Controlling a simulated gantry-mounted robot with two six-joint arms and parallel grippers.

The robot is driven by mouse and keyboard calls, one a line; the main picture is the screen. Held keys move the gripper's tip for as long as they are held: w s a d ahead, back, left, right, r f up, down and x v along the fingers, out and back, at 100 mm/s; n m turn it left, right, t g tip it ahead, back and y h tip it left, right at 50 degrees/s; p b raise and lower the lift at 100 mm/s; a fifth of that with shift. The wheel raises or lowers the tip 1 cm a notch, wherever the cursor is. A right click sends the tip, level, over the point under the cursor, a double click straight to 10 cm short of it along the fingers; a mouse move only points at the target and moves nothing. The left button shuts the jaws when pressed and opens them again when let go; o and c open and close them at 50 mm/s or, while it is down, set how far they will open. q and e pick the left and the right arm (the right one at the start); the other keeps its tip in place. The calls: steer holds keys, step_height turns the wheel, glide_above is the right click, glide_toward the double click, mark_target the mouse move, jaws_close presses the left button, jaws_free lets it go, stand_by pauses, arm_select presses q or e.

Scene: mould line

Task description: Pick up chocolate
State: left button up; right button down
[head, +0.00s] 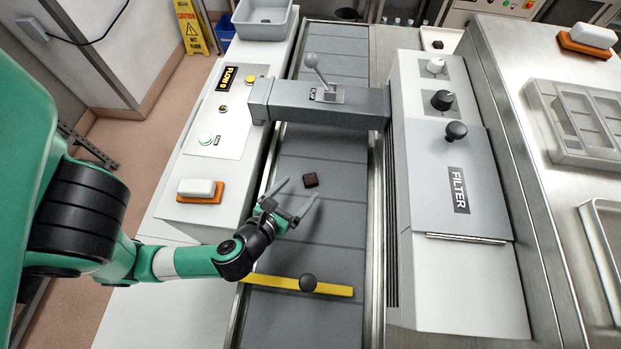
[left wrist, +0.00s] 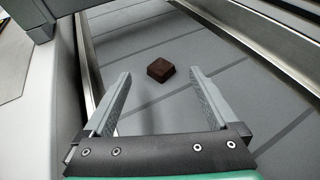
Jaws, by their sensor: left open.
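A small dark brown square chocolate (head: 310,180) lies on the grey conveyor belt (head: 330,225). My left gripper (head: 297,193) is open and empty over the belt, with its fingers pointing toward the chocolate. In the left wrist view the chocolate (left wrist: 161,69) sits just beyond the two fingertips, between their lines and apart from both. My left gripper also shows in that view (left wrist: 160,82). Another dark piece (head: 346,14) is at the far end of the belt. My right gripper is not in view.
A grey crossbar (head: 350,105) with a lever spans the belt beyond the chocolate. Metal rails edge the belt. The FILTER housing (head: 455,190) stands at the right.

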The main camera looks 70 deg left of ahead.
mark_target(311, 179)
arm_select(q)
steer(key=shift+f+b+x, duration=0.2)
steer(key=shift+f+x, duration=0.05)
steer(key=shift+x, duration=0.9)
steer(key=shift+f+b+x, duration=0.15)
steer(key=shift+f+x, duration=0.1)
steer(key=shift+x, duration=0.95)
steer(key=shift+a+f, duration=0.1)
steer(key=shift+c, duration=0.3)
steer(key=c, duration=1.3)
